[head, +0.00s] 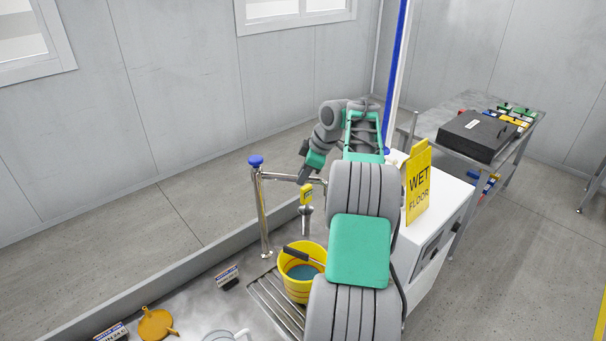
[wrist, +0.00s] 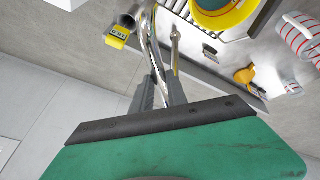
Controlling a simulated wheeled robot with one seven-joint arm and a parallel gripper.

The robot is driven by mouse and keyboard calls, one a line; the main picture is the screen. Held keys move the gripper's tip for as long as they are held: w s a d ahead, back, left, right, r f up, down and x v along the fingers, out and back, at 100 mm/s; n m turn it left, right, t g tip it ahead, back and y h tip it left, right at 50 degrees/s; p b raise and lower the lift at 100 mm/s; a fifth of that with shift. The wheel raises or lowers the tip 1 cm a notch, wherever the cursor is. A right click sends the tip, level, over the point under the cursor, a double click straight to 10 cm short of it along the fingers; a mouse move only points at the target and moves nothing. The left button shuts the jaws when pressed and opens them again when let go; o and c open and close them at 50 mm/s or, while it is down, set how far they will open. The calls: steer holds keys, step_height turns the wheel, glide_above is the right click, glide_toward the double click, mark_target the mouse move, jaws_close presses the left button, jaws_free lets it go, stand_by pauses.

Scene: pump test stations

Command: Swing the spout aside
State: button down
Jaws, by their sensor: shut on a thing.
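The spout (head: 283,177) is a chrome pipe running out from an upright post (head: 264,215) with a blue knob (head: 256,162). Its down-turned outlet (head: 305,218) carries a yellow tag (head: 307,195). In the head view the outlet appears above the far edge of a yellow bucket (head: 287,280). My gripper (head: 303,178) is shut on the spout. In the wrist view my gripper's fingers (wrist: 160,92) are on either side of the chrome spout (wrist: 150,40), with the yellow tag (wrist: 117,36) to the left and the bucket (wrist: 228,22) to the right. The fingertips are small in the head view.
The bucket stands on a slotted drain (head: 270,305), with a dark-handled tool (head: 301,255) across it. A yellow funnel (head: 155,324) lies at the lower left. A yellow wet-floor sign (head: 418,185) stands on a white cabinet (head: 450,205) at right. A metal table (head: 445,115) stands behind.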

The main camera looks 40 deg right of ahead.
steer(key=c, duration=1.3)
jaws_free()
